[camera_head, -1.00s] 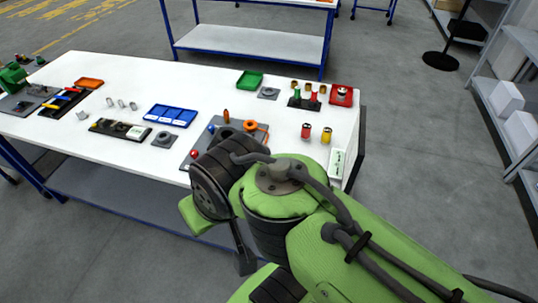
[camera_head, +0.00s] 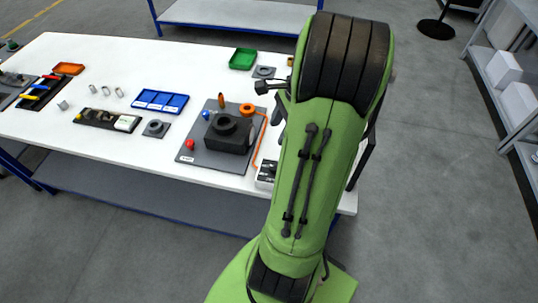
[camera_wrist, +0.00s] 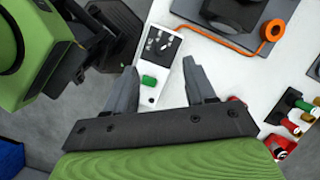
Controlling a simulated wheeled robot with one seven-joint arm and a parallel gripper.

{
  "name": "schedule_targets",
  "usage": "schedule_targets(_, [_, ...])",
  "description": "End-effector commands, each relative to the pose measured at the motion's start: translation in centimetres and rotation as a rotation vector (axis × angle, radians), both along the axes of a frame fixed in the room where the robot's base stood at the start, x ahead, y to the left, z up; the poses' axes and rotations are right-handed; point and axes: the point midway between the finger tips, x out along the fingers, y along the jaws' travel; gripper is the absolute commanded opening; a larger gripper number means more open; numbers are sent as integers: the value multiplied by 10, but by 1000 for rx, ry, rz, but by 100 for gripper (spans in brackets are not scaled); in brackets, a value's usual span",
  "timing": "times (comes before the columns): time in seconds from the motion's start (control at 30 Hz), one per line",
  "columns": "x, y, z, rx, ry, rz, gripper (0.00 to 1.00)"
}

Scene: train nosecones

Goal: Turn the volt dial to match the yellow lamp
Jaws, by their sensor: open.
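My gripper (camera_wrist: 159,69) is open and empty, with its two grey fingers spread above the table in the wrist view. Between and beyond the fingertips lies a white panel with a dark face (camera_wrist: 161,43) bearing small light marks. A green block or knob (camera_wrist: 149,81) sits at its near end, between the fingers but apart from them. What seems to be the same panel (camera_head: 266,173) shows in the head view, partly covered by my arm. I cannot make out which part is the volt dial, and no yellow lamp is clearly visible.
A grey board (camera_head: 200,152) with a black block (camera_head: 228,137) and an orange ring with cable (camera_head: 247,109) stands left of the panel. A blue tray (camera_head: 160,101) lies farther left.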

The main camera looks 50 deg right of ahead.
Motion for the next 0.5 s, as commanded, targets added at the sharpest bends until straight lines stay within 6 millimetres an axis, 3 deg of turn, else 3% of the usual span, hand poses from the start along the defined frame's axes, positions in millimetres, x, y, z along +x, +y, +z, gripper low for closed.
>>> schedule_targets(0.03, [-15, -18, -13, 55, 2, -118, 55])
schedule_targets(0.17, [-32, -37, -26, 124, -1, -273, 55])
schedule_targets(0.33, [-27, -33, -47, 134, 1, -286, 55])
schedule_targets(0.5, [-15, -22, -88, 134, 1, -283, 55])
